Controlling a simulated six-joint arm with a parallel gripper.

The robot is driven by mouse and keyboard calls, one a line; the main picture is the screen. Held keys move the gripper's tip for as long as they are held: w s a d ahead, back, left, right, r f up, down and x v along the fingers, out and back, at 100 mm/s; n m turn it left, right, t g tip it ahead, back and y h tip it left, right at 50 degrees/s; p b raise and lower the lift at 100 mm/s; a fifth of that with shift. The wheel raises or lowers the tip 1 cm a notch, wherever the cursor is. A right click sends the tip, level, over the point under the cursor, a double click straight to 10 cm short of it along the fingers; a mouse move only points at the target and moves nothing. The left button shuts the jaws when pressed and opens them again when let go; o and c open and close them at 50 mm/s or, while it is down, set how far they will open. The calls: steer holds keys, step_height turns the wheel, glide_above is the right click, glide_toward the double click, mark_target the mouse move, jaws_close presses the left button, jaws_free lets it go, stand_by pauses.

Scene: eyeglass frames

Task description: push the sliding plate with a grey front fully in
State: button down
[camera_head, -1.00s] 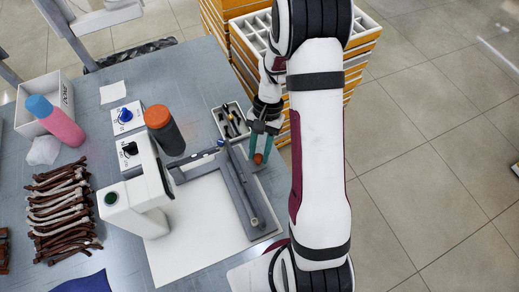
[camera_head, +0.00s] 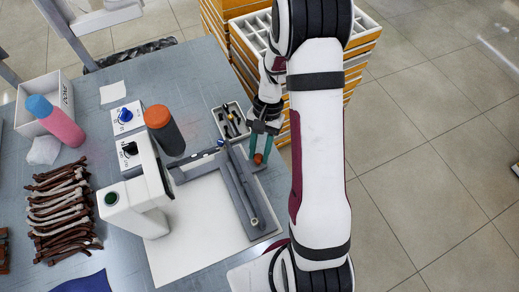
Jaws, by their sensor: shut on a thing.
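A grey sliding fixture with a long grey bar (camera_head: 238,190) lies on a white base sheet (camera_head: 190,232) near the table's right edge. I take the grey bar to be part of the sliding plate; how far in it sits I cannot tell. My gripper (camera_head: 260,150) has teal fingers and points down just right of the bar's far end. Its fingers close around a small orange-red knob (camera_head: 258,159). Whether the knob is fixed to the plate is not clear. My arm stands right of the fixture.
A white machine (camera_head: 135,205) with a green button stands left of the fixture. A dark bottle with an orange cap (camera_head: 158,117) and a small tool tray (camera_head: 219,119) stand behind. Several brown and white frames (camera_head: 62,210) lie at left.

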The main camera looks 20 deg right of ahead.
glide_above(226, 174)
steer(key=c, duration=0.6)
jaws_free()
steer(key=v, duration=1.6)
steer(key=s+a+r+n+t, duration=0.1)
steer(key=s, duration=0.6)
steer(key=s+a+r+n+t+h, duration=0.1)
steer(key=s, duration=0.6)
steer(key=s+a+r+n+t, duration=0.1)
steer(key=s, duration=0.6)
steer(key=shift+s+a+r, duration=0.15)
steer(key=shift+s, duration=0.15)
